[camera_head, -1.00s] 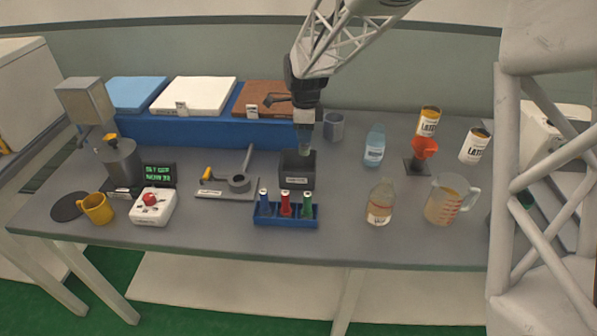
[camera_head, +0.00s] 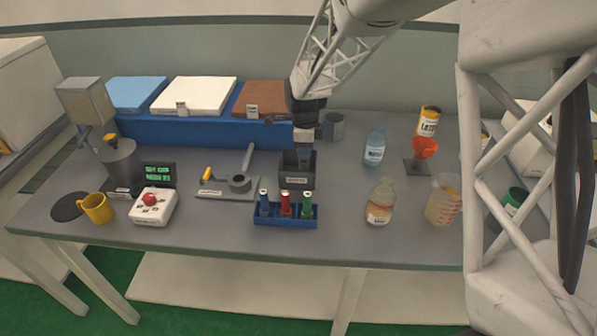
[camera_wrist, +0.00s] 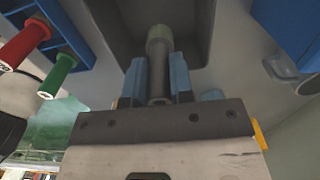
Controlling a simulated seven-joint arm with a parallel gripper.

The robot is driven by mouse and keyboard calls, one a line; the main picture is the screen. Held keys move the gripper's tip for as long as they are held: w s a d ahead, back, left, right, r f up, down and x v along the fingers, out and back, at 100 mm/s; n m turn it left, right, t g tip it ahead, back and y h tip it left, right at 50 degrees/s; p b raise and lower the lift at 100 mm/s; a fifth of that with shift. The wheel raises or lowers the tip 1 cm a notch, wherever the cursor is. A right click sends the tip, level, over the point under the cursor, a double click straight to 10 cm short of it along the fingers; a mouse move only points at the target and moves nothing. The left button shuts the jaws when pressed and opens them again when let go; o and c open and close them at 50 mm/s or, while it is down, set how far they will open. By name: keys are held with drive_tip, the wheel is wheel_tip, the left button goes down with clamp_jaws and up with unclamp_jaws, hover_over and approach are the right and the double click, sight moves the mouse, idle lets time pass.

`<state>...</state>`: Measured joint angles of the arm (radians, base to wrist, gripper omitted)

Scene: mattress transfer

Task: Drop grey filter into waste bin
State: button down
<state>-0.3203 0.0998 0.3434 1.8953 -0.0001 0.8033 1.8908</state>
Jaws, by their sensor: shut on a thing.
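The waste bin (camera_head: 297,181) is a small dark open box with a label, standing mid-table behind a blue rack. My gripper (camera_head: 304,153) points down into the bin's opening. In the wrist view, its two blue fingers (camera_wrist: 158,78) are shut on the grey filter (camera_wrist: 158,58), a slim grey cylinder with a paler greenish end. That end points into the dark bin (camera_wrist: 208,20), which fills the top of the wrist view. In the head view the filter is hidden by the gripper and the bin walls.
The blue rack (camera_head: 285,216) in front of the bin holds blue, red and green filters. A grey holder (camera_head: 238,183) lies left. A grey cup (camera_head: 333,126) stands behind right; bottles (camera_head: 380,202) and a jug (camera_head: 443,203) stand right.

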drive_tip(key=c, duration=0.9)
unclamp_jaws()
drive_tip(key=shift+r, duration=3.9)
